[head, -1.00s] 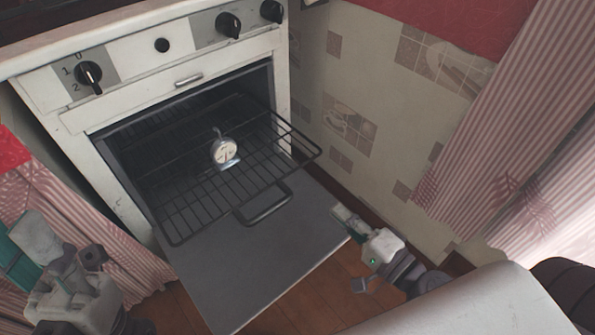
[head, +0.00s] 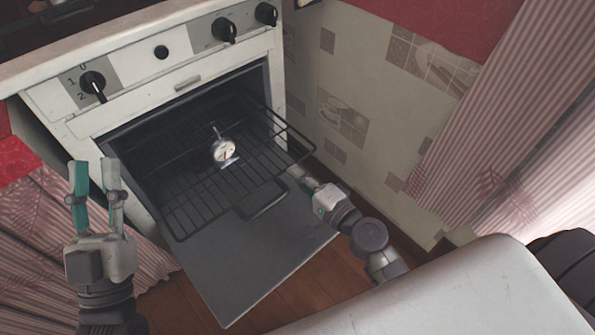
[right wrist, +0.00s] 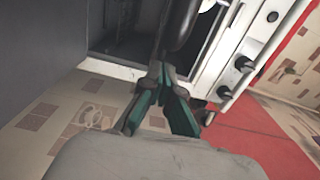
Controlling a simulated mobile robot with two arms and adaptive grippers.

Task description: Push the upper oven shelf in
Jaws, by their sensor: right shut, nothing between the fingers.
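The oven shelf, a black wire rack (head: 190,205), sticks out of the open oven above the lowered door. A round dial thermometer (head: 223,150) stands on it. A dark loop handle (head: 263,200) shows near its front edge. My right gripper (head: 298,174) is shut and empty, by the rack's front right corner; whether it touches the rack cannot be told. In the right wrist view its shut fingertips (right wrist: 164,68) are close to a dark bar, with the oven opening beyond. My left gripper (head: 95,165) is open and empty, left of the oven front.
The lowered oven door (head: 240,270) lies flat below the rack. The white control panel (head: 150,65) with black knobs is above the opening. A tiled wall (head: 350,130) stands close on the right. Striped curtains hang at left and right.

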